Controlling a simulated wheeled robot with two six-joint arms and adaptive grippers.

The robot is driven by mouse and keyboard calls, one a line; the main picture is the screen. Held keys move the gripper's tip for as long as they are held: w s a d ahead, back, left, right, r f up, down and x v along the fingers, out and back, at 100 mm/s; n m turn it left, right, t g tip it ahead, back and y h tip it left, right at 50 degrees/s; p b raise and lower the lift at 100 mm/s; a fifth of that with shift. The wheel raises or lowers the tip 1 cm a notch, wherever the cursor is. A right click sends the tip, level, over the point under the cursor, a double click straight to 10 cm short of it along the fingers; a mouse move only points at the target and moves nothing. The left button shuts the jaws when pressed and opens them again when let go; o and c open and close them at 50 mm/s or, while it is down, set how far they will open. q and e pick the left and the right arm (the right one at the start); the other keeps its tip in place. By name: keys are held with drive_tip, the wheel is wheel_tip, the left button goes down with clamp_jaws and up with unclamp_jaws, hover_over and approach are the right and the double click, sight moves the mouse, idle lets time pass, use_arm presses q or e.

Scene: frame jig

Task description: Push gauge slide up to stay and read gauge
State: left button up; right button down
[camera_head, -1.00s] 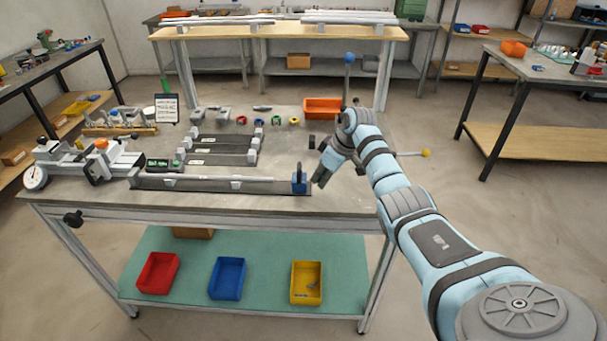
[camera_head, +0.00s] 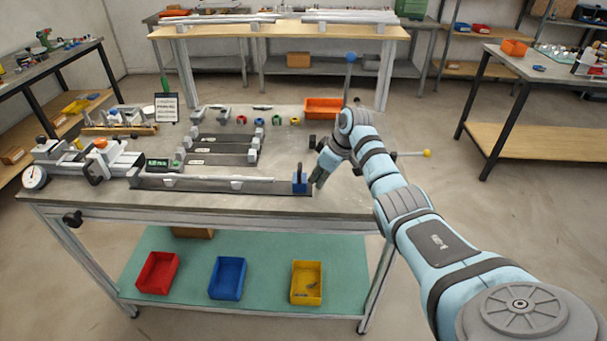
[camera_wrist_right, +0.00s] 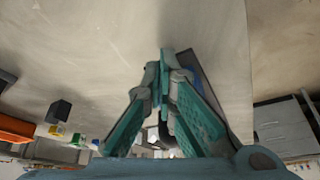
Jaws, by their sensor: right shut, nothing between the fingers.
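The blue gauge slide (camera_head: 299,182) stands upright at the right end of the long dark front rail (camera_head: 205,187). A thin pale rod, seemingly the stay (camera_head: 200,180), lies on small supports along this rail, its right end short of the slide. A small box with a green display (camera_head: 158,163) sits at the rail's left end; its digits are too small to read. My right gripper (camera_head: 316,184) is shut and empty, just right of the slide; I cannot tell whether they touch. Its closed fingertips (camera_wrist_right: 167,55) show in the right wrist view. My left gripper is out of view.
A clamp fixture with a round dial (camera_head: 35,176) stands at the table's left. Shorter dark rails (camera_head: 222,150) lie behind the front rail. An orange bin (camera_head: 323,107) is at the back right. The table's front right is bare (camera_head: 345,200).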

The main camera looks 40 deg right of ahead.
sight(296, 178)
drive_tip(key=shift+w+a, duration=0.75)
drive_tip(key=shift+a, duration=0.2)
drive_tip(key=shift+w+a, duration=0.9)
drive_tip(key=shift+a, duration=0.3)
drive_tip(key=shift+w+a+b, duration=0.15)
drive_tip(key=shift+a+b, duration=0.05)
drive_tip(key=shift+b, duration=0.15)
drive_tip(key=shift+a, duration=0.1)
drive_tip(key=shift+r, duration=0.1)
drive_tip(key=r+p, duration=0.1)
drive_tip(key=p, duration=0.1)
drive_tip(key=s+d+r+p, duration=0.1)
drive_tip(key=r+p, duration=0.1)
drive_tip(key=p, duration=0.1)
drive_tip(key=d+r+p, duration=0.1)
drive_tip(key=r+p, duration=0.1)
drive_tip(key=shift+s+d+r, duration=0.1)
drive_tip(key=shift+s+d, duration=0.1)
drive_tip(key=shift+s, duration=0.1)
